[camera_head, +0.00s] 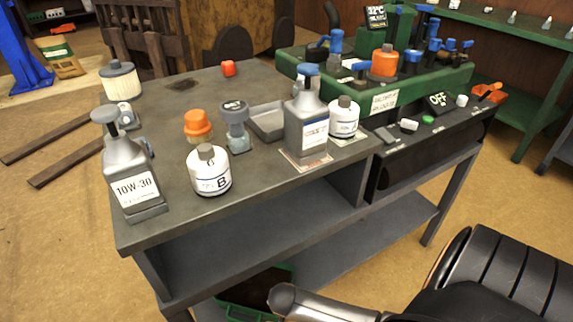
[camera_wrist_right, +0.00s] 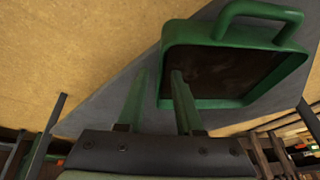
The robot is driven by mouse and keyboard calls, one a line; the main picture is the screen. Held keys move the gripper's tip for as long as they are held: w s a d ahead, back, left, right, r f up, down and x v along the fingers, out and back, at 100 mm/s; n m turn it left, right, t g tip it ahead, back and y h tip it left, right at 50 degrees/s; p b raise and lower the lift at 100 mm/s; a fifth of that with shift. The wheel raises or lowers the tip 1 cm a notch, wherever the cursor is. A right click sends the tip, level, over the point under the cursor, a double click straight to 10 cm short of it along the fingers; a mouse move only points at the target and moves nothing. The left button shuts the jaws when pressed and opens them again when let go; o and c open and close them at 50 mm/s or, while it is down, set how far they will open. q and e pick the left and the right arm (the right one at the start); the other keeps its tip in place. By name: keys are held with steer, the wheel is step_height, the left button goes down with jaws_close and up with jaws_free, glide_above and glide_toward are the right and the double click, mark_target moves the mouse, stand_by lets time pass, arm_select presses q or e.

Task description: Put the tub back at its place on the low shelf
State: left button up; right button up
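The green tub (camera_head: 238,313) shows at the bottom of the head view, at the low shelf under the workbench, partly hidden by my right arm. In the right wrist view the tub (camera_wrist_right: 238,103) has a dark interior and a green loop handle (camera_wrist_right: 262,12) at its far end. My right gripper (camera_wrist_right: 160,74) has its two green fingers apart. One finger is outside the tub's near left wall and the other is over its interior, with a visible gap to the wall. I cannot tell whether the tub rests fully on the grey shelf (camera_wrist_right: 110,101). My left gripper is not in view.
The bench top (camera_head: 165,90) above carries a grey 10W-30 jug (camera_head: 130,175), white bottles, an orange-capped jar and a second jug (camera_head: 306,125). A middle shelf (camera_head: 225,255) lies above the tub and looks bare. A green tool rack (camera_head: 450,78) stands at the back right.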

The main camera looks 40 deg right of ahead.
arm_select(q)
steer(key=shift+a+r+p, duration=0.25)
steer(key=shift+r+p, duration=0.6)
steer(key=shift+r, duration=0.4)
arm_select(e)
steer(key=v, duration=0.5)
